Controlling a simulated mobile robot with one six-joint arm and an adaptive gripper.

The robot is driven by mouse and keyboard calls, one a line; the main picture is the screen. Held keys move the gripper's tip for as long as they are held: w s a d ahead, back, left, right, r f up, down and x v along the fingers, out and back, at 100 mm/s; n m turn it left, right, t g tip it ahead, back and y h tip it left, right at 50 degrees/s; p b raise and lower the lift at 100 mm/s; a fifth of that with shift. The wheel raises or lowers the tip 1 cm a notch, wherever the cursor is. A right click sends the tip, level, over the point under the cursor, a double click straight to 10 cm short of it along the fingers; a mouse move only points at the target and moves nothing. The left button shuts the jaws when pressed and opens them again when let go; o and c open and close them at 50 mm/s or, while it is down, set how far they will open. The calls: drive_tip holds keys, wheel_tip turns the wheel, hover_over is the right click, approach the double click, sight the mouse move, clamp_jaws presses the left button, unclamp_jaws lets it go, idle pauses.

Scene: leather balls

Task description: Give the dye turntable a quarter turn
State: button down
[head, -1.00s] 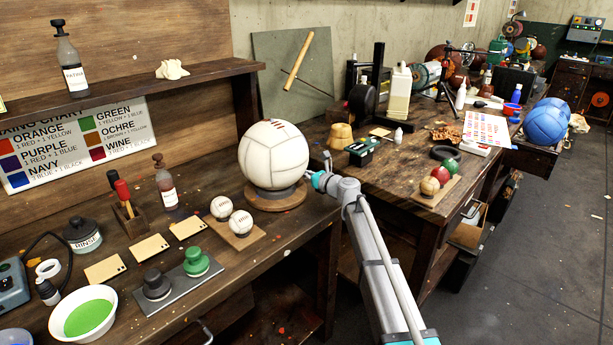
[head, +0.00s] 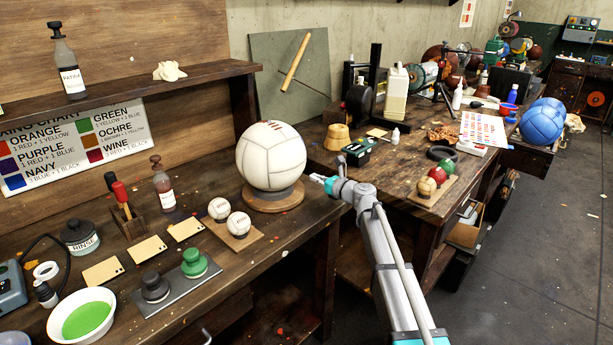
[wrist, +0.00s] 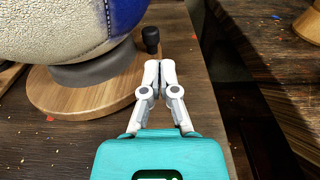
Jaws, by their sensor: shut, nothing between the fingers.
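The dye turntable (head: 274,202) is a round wooden disc with a dark ring on top, at the right end of the near bench. A large white panelled ball (head: 271,157) rests on the ring. In the wrist view the wooden disc (wrist: 75,112) is at left, and the ball (wrist: 60,30) above it shows a blue patch. A small black knob (wrist: 151,38) stands at the disc's edge, just beyond my fingertips. My gripper (wrist: 159,66) is shut and empty, beside the disc's right edge; I cannot tell whether it touches the knob. My gripper also shows in the head view (head: 318,179).
Two small white balls (head: 238,224) on a board sit left of the turntable. A bowl of green dye (head: 83,318) is at the front left. A gap separates the near bench from the second bench (head: 385,185), which carries many tools. Grey floor is open at right.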

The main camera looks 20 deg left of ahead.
drive_tip(key=v, duration=0.5)
drive_tip(key=w+v, duration=0.1)
drive_tip(key=v, duration=0.2)
drive_tip(key=shift+w+d, duration=0.1)
drive_tip(key=shift+d, duration=0.1)
drive_tip(key=s+d+f+n+g+h, duration=0.2)
drive_tip(key=s+d+f+n+h, duration=0.4)
drive_tip(key=s+d, duration=0.55)
drive_tip(key=s+d+f+n+g+h, duration=0.2)
drive_tip(key=s+d+f+n+h, duration=0.5)
drive_tip(key=d, duration=0.8)
drive_tip(key=s+d+f+n+g+h, duration=0.3)
drive_tip(key=s+d+f+n, duration=0.2)
drive_tip(key=s+d+n, duration=0.7)
wheel_tip(320, 180, up, 17)
drive_tip(key=w+d+m+p, duration=0.1)
drive_tip(key=w+m+p, duration=0.1)
drive_tip(key=p, duration=1.5)
drive_tip(key=shift+d+m, duration=0.2)
drive_tip(key=shift+m, duration=0.1)
drive_tip(key=shift+a, duration=0.1)
